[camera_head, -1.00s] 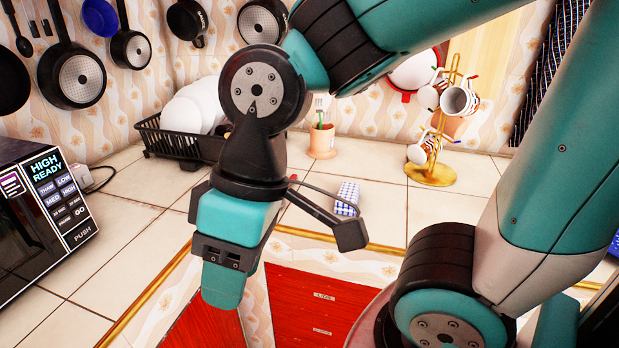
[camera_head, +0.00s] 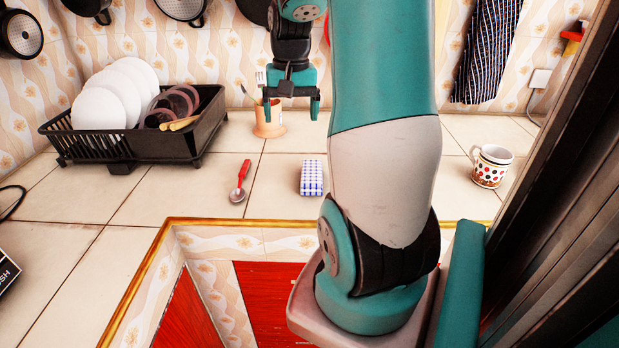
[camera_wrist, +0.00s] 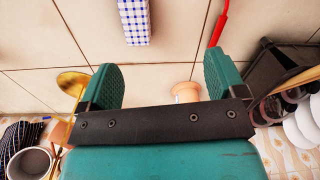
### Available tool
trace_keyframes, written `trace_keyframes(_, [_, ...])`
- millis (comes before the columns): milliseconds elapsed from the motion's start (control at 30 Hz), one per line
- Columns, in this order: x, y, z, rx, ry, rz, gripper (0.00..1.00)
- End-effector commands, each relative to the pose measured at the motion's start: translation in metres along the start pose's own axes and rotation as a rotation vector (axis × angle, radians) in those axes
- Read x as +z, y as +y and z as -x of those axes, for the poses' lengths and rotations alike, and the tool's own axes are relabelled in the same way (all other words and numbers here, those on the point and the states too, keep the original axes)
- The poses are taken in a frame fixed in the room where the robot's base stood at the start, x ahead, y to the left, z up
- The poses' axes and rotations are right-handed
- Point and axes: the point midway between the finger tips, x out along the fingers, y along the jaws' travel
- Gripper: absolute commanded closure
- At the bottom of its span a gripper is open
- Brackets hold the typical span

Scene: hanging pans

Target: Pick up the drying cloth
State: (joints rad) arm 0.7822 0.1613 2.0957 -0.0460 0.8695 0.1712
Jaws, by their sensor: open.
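The drying cloth (camera_head: 312,178) looks like a small folded block with a blue and white check. It lies on the tiled counter near the front edge, to the right of a red-handled spoon. In the wrist view the cloth (camera_wrist: 136,22) is at the top, beyond the fingertips and cut off by the frame edge. My gripper (camera_head: 292,108) points down above the counter, farther back than the cloth and near the utensil pot. Its two teal fingers (camera_wrist: 160,75) are spread apart with nothing between them. The gripper does not touch the cloth.
A black dish rack (camera_head: 150,140) with plates stands at the left. An orange utensil pot (camera_head: 269,120) is behind the gripper. The red-handled spoon (camera_head: 240,182) lies left of the cloth. A dotted mug (camera_head: 491,165) stands at the right. The counter around the cloth is clear.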

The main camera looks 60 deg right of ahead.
Motion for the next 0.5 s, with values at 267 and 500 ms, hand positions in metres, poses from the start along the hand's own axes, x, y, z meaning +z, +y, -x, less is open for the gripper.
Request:
trace_keyframes(267, [-0.018,0.051,-0.02,0.034,-0.013,-0.173,0.11])
trace_keyframes(500, [-0.017,0.052,-0.074,0.034,-0.015,-0.17,0.11])
